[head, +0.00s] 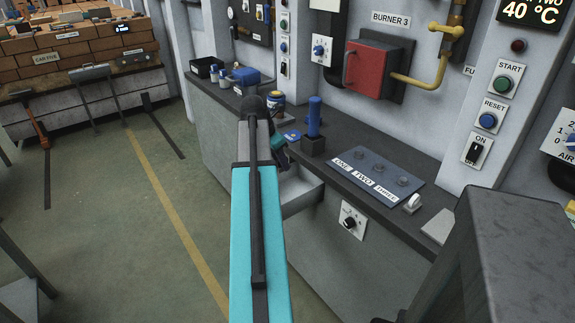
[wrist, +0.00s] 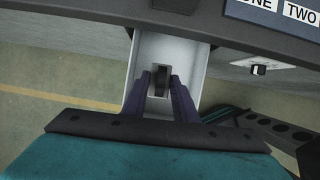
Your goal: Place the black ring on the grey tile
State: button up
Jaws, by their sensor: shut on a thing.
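My gripper (wrist: 161,84) is shut on a small dark thing that looks like the black ring (wrist: 161,78), seen nearly edge-on between the fingertips. Behind it is the pale inside of an open drawer (wrist: 190,58) below the counter. In the head view my gripper (head: 281,152) is small and partly hidden by my arm, at the open drawer (head: 303,188); the ring cannot be made out there. A pale grey flat piece, likely the grey tile (head: 438,227), lies at the right on the counter, partly hidden by a dark block.
The dark counter (head: 345,195) carries a blue cylinder on a black block (head: 313,143), a blue plate marked ONE, TWO, THREE (head: 376,174) and a whitish ring-shaped piece (head: 412,203). Cans and boxes stand at its far end.

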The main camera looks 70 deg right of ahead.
jog(key=w+a+n+t, duration=0.1)
jog(key=w+a+n, duration=0.2)
jog(key=w+a, duration=1.25)
jog(key=w+a+n+t, duration=0.1)
jog(key=w+a+n, duration=0.2)
jog(key=w+a, duration=1.2)
jog(key=w+a+f+b, duration=0.1)
jog(key=w+a+f, duration=0.1)
jog(key=w+a, duration=0.5)
jog(key=w+a+f+b, duration=0.1)
jog(key=w+a, duration=0.3)
jog(key=a, duration=0.6)
jog(key=s+a+m+g, duration=0.1)
jog(key=a+m, duration=0.2)
jog(key=a, duration=0.6)
jog(key=s+a+f+m+g, duration=0.1)
jog(key=a+m, duration=0.3)
jog(key=a, duration=0.4)
jog(key=shift+s+a+f, duration=0.25)
jog(key=shift+s+a, duration=0.1)
jog(key=shift+s, duration=0.15)
